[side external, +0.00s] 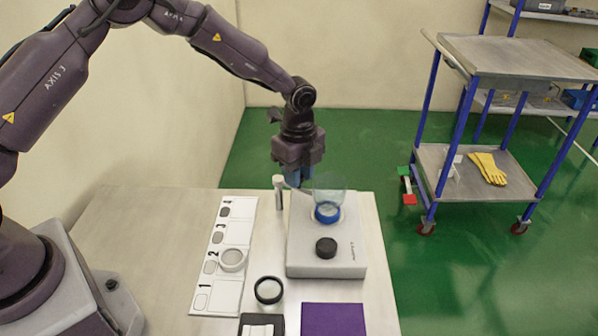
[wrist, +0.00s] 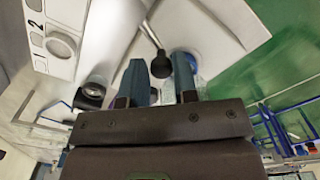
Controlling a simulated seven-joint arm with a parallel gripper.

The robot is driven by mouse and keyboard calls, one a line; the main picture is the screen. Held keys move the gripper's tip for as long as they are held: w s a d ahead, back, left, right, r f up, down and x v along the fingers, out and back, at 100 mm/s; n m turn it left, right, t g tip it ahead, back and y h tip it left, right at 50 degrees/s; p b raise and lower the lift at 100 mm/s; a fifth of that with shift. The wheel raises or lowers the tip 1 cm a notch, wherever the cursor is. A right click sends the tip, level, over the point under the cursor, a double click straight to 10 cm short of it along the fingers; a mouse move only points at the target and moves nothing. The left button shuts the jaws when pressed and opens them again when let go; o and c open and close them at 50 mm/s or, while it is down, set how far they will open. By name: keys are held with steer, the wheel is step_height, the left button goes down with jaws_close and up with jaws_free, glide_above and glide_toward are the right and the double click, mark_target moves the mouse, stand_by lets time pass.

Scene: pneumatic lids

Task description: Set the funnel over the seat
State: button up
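The clear funnel (side external: 329,186) is upright above a blue ring (side external: 327,213) at the seat on the white block (side external: 301,256). I cannot tell whether it touches the seat. My gripper (side external: 299,182) is just left of the funnel, high over the block's far left corner. In the wrist view its two blue fingers (wrist: 160,78) are apart, with nothing clearly held between them. A clear edge, probably the funnel's, shows by the right finger.
A thin post (side external: 279,193) stands left of the block. A black knob (side external: 326,248) is on the block. A numbered white strip (side external: 228,232) carries a pale ring (side external: 232,260). A black ring (side external: 268,290) and a purple mat (side external: 333,320) lie in front. The table's left side is clear.

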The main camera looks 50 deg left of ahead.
steer(key=o, duration=0.3)
step_height(320, 180, up, 13)
stand_by(0.5)
